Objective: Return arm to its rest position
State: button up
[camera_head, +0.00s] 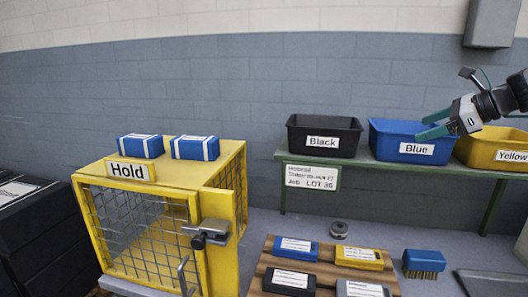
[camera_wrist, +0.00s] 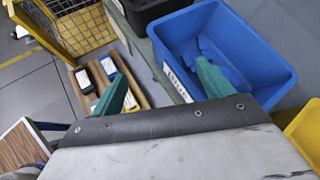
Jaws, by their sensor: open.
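My gripper (camera_head: 433,124) is at the right in the head view, at the blue bin labelled "Blue" (camera_head: 389,145). In the wrist view its two green fingers (camera_wrist: 160,84) are spread wide with nothing between them. One finger overlaps the blue bin (camera_wrist: 283,75) in that view, and the other overlaps the wooden board below. Some blue thing (camera_wrist: 212,52) lies inside the blue bin; its shape is partly hidden by the finger. My arm comes in from the right edge of the head view.
A black bin (camera_head: 324,150) and a yellow bin (camera_head: 490,165) flank the blue bin on the green-legged shelf. A wooden board (camera_head: 259,270) below holds several labelled boxes. A brush (camera_head: 424,264) lies beside it. A yellow cage labelled "Hold" (camera_head: 172,177) stands left with two blue boxes on top.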

jog(key=s+a+f+n+g+h, duration=0.1)
jog(key=s+a+f+n+g, duration=0.25)
jog(key=s+a+n, duration=0.45)
jog(key=s+a+f+n+g+h, duration=0.2)
jog(key=s+a+f+n, duration=0.25)
jog(key=s+a, duration=0.5)
jog(key=s+f+n+g+h, duration=0.1)
jog(key=s+f+n+h, duration=0.1)
jog(key=s+n, duration=0.4)
jog(key=s+f+n+g+h, duration=0.1)
jog(key=s+f+n+h, duration=0.1)
jog(key=s+f+n, duration=0.3)
jog(key=s+n, duration=0.1)
jog(key=s, duration=0.3)
jog(key=shift+s+f, duration=0.3)
jog(key=shift+d, duration=0.2)
